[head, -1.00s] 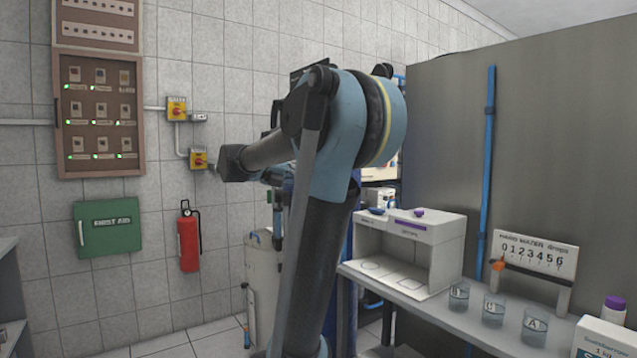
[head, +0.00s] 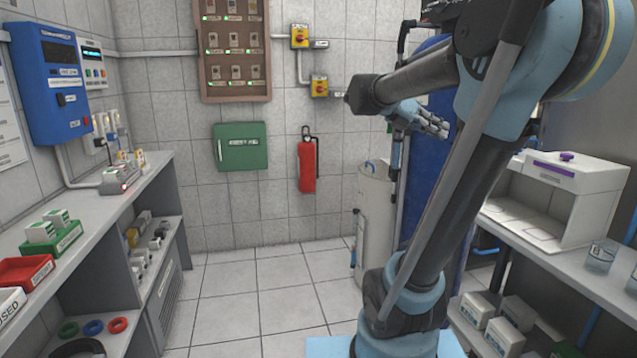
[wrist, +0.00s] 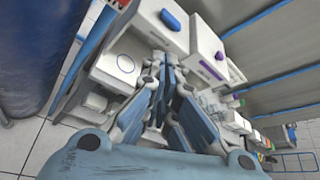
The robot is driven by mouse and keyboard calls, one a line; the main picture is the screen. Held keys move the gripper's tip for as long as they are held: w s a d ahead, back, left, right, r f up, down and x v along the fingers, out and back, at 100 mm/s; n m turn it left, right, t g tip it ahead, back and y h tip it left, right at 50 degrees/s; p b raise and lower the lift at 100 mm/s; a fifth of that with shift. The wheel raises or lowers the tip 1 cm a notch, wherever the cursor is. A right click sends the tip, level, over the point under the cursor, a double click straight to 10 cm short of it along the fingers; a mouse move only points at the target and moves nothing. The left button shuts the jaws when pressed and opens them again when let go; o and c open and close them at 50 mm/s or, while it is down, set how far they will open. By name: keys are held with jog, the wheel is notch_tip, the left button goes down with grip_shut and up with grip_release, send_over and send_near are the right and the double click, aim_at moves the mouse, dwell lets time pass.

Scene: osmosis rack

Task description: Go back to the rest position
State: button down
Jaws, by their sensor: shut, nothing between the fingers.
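My gripper (head: 436,124) shows in the head view beyond my raised arm, at the blue panel, empty with its fingers together. In the wrist view my gripper (wrist: 160,72) is shut with nothing held. Its fingers cover part of the shelf area behind them. My arm is folded, with its elbow high at the upper right of the head view.
A grey shelf (head: 150,190) with bins runs along the left. A green first aid box (head: 240,147) and a red extinguisher (head: 307,165) hang on the back wall. A white booth (head: 585,178) stands on the right bench. The tiled floor (head: 255,290) between is clear.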

jog(key=s+a+f+m+t+y, duration=0.1)
jog(key=s+a+f+m+y, duration=0.3)
jog(key=f+m, duration=0.4)
jog(key=s+a+f+m+y, duration=0.5)
jog(key=a+f+m, duration=0.3)
jog(key=f, duration=0.6)
jog(key=s+a+f+m+t+y, duration=0.1)
jog(key=s+a+f+m+y, duration=0.3)
jog(key=f, duration=0.8)
jog(key=s+a+m, duration=0.2)
jog(key=s+m, duration=0.1)
jog(key=m, duration=0.1)
jog(key=shift+a+t+y, duration=0.2)
jog(key=shift+t+y, duration=0.1)
